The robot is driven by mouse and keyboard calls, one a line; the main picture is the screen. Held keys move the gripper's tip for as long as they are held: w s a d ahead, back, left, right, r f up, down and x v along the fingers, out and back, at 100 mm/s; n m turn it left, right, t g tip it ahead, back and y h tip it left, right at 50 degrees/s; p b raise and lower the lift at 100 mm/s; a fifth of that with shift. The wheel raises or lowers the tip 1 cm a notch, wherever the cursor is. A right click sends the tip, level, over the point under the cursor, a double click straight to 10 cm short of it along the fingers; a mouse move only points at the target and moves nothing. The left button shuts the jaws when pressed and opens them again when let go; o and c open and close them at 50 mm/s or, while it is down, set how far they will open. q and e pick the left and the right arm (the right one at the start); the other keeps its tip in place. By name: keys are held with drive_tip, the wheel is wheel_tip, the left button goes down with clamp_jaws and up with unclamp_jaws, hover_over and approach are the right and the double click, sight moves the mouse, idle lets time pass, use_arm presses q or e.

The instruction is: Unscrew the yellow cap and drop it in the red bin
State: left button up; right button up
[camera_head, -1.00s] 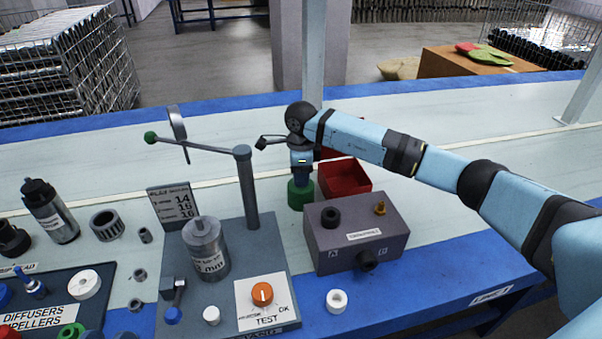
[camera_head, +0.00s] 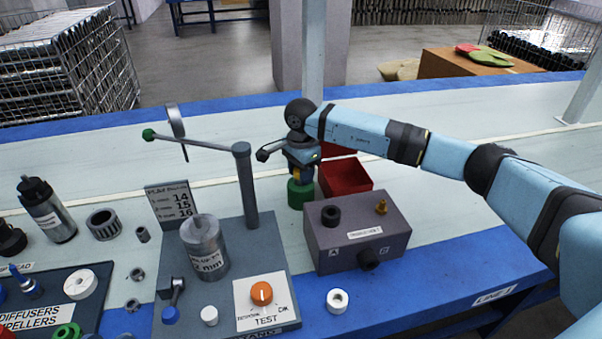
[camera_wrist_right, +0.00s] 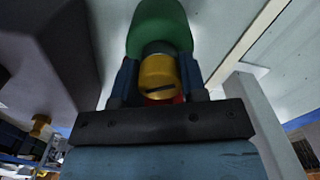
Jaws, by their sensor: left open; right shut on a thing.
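The yellow cap (camera_wrist_right: 158,75) sits between the two fingers of my right gripper (camera_wrist_right: 159,82), which is shut on it. In the head view a bit of the yellow cap (camera_head: 304,175) shows under my right gripper (camera_head: 302,172). I cannot tell how far the cap is threaded. The red bin (camera_head: 345,177) stands just right of the green body, partly behind my right arm. My left gripper is not in view.
A grey box (camera_head: 358,232) with fittings stands in front of the bin. A test stand (camera_head: 245,190) with a lever arm is to the left. A white ring (camera_head: 337,300) lies near the front edge. The table behind the bin is clear.

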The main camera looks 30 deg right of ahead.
drive_tip(key=n, duration=0.3)
drive_tip(key=shift+b, duration=0.35)
drive_tip(key=shift+n, duration=0.3)
drive_tip(key=shift+n+b, duration=0.3)
drive_tip(key=shift+n, duration=1.3)
drive_tip(key=n, duration=0.3)
drive_tip(key=shift+b, duration=0.4)
drive_tip(key=o, duration=0.8)
drive_tip(key=shift+c, duration=0.2)
